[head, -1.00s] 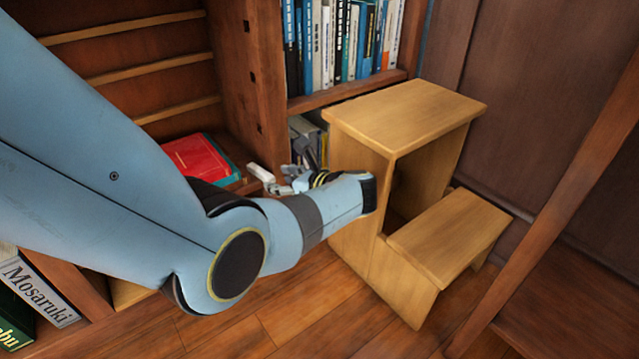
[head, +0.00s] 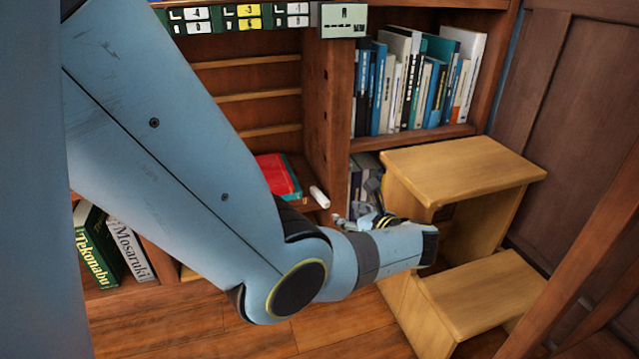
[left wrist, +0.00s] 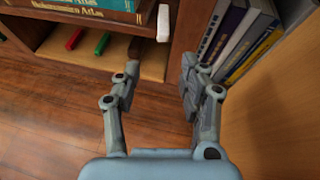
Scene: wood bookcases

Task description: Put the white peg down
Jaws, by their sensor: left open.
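The white peg (head: 319,197) lies at the edge of a bookcase shelf, beside the red book, in the head view. It also shows at the top of the left wrist view (left wrist: 163,22), at the shelf's front corner. My left gripper (head: 350,210) is just to the right of and below the peg in the head view. In the left wrist view my left gripper (left wrist: 160,68) has its two fingers spread with nothing between them, and the peg is beyond the fingertips, apart from them. My right gripper is not in view.
A red book (head: 277,175) lies on the shelf. A wooden step stool (head: 465,165) stands close to the right of my left gripper. Upright books (head: 415,85) fill the shelf above. Red and green pegs (left wrist: 75,39) lie on a lower shelf.

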